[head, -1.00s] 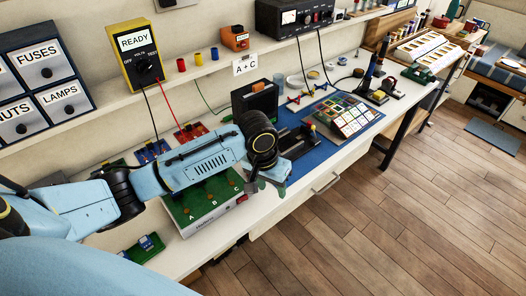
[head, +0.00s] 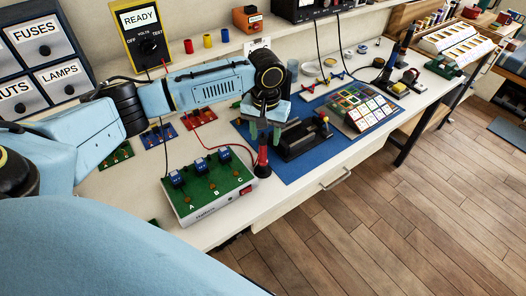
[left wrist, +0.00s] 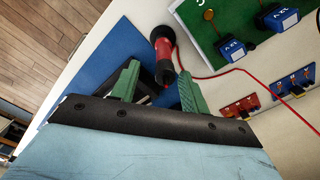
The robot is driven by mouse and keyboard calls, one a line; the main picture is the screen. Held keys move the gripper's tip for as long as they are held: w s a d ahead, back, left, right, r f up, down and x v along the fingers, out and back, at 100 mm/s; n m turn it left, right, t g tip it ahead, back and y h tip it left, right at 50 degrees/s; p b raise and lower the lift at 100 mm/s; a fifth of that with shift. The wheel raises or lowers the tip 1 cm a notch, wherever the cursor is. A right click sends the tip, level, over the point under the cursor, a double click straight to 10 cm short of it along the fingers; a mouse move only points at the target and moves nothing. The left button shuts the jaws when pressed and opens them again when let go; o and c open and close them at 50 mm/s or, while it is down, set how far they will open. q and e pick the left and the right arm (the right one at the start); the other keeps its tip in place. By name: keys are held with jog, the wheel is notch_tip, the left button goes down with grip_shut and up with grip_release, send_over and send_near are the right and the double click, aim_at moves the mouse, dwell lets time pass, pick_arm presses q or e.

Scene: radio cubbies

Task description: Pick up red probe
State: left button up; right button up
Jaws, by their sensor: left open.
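The red probe (head: 263,157) stands roughly upright at the bench's front edge, beside the green board box, with a dark lower end and a red wire. It also shows in the left wrist view (left wrist: 162,34) as a red and black handle reaching toward the space between the fingers. My left gripper (head: 265,132) is open, its green fingers pointing down around or just above the probe's top; I cannot tell how deep. In the left wrist view, the fingers (left wrist: 158,74) stand apart on either side of the probe's near end. My right gripper is not in view.
The green board box (head: 210,184) with blue blocks is left of the probe. A black fixture (head: 303,140) on the blue mat (head: 292,170) is close on the right. The READY meter (head: 142,32) stands behind. Open floor lies in front of the bench.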

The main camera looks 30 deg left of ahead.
aim_at(263, 148)
pick_arm(q)
jog(key=f, duration=0.3)
jog(key=f+b, duration=0.1)
jog(key=f, duration=0.1)
jog(key=shift+s+a+f, duration=0.25)
jog(key=shift+f, duration=0.1)
jog(key=shift+c, duration=0.2)
grip_shut()
